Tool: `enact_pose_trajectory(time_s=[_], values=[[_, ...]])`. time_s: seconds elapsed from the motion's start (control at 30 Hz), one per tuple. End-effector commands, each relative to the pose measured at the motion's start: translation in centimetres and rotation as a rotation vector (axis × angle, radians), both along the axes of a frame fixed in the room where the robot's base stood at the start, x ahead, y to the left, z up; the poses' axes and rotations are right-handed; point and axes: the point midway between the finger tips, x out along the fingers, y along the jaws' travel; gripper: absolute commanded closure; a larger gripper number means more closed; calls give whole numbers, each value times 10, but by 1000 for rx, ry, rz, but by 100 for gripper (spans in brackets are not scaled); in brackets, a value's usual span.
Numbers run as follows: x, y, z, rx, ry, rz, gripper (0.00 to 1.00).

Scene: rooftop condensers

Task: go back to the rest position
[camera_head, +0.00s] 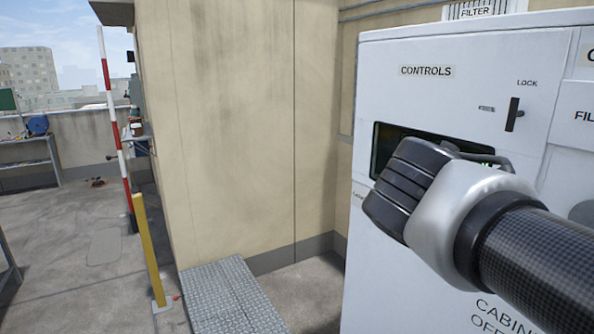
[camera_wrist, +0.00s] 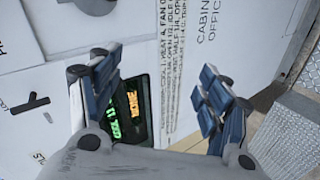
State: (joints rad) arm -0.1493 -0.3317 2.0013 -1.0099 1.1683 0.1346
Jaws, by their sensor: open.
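My gripper (camera_wrist: 160,72) is open and empty in the wrist view, with its two blue-padded fingers spread apart in front of the white cabinet (camera_head: 460,45). In the head view my wrist covers part of the cabinet's dark display (camera_head: 396,140), and the fingers are mostly hidden behind it. The wrist view shows the display partly behind the left finger, with green and orange text. I cannot tell whether the fingers touch the cabinet.
A dark lock handle (camera_head: 514,115) sticks out at the cabinet's upper right, upright in the head view. A metal tread plate (camera_head: 228,298) lies left of the cabinet beside a beige wall (camera_head: 235,130). A yellow post (camera_head: 149,248) and a red-white pole (camera_head: 113,130) stand farther left. Open floor lies beyond.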

Motion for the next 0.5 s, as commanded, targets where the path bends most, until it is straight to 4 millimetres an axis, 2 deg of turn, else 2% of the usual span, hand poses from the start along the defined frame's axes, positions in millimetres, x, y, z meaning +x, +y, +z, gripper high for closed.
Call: enact_pose_trajectory(time_s=[0.03,0.1,0.3,0.4,0.5], values=[[-18,6,-24,85,19,-1,29],[-41,19,-59,214,44,-3,29],[-104,75,-144,594,70,-24,29],[-126,102,-172,752,62,-42,29],[-139,123,-189,866,49,-56,29]])
